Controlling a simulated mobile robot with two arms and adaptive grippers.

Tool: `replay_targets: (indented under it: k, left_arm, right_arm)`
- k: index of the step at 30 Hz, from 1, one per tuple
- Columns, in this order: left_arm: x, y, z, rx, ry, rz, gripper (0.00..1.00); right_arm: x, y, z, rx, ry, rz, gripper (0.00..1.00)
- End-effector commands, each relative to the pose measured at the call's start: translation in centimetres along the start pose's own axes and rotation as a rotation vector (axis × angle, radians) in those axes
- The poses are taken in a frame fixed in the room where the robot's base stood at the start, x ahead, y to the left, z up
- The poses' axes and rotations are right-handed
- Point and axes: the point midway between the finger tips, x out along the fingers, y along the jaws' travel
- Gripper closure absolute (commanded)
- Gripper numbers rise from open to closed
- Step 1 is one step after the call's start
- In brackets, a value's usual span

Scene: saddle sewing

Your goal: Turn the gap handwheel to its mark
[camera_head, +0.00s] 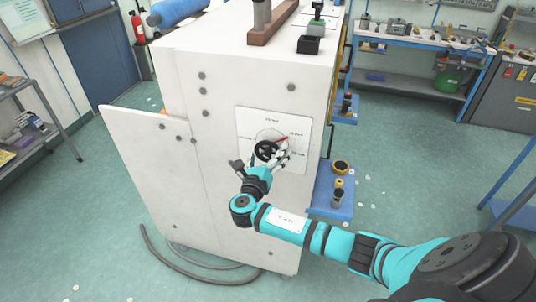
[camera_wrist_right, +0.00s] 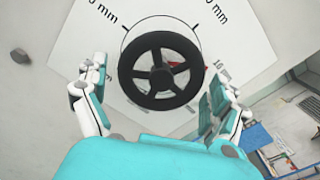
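The black spoked gap handwheel (camera_head: 266,150) sits on a white dial plate (camera_head: 245,118) on the front of the pale machine (camera_head: 220,85). A red mark shows beside the wheel's upper right in the head view, and partly behind its right rim in the right wrist view. The handwheel (camera_wrist_right: 160,70) is central in the right wrist view, with printed mm labels around it. My right gripper (camera_head: 262,163) is at the wheel; its fingers (camera_wrist_right: 158,100) are spread wide on either side of the rim, with gaps visible. My left gripper is out of view.
A blue shelf (camera_head: 330,195) with small items juts from the machine's right side. An open panel (camera_head: 140,150) stands at its left. A grey hose (camera_head: 200,275) lies on the floor. A workbench (camera_head: 420,45) is at the back right.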

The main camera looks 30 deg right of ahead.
Motion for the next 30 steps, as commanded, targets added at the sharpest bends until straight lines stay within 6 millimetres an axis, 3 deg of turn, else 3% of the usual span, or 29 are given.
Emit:
replay_targets:
  k: [2,9,20,30]
  left_arm:
    - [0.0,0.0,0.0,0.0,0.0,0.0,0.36]
    - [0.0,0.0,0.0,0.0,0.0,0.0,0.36]
    - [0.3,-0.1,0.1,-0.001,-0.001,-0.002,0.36]
    - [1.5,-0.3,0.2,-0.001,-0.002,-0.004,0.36]
  right_arm:
    - [0.0,0.0,0.0,0.0,0.0,0.0,0.17]
    - [0.0,0.0,0.0,0.0,0.0,0.0,0.48]
    - [-0.1,0.1,-0.1,0.059,0.001,0.002,0.5]
    - [-0.2,0.3,-0.3,0.31,0.003,0.002,0.5]
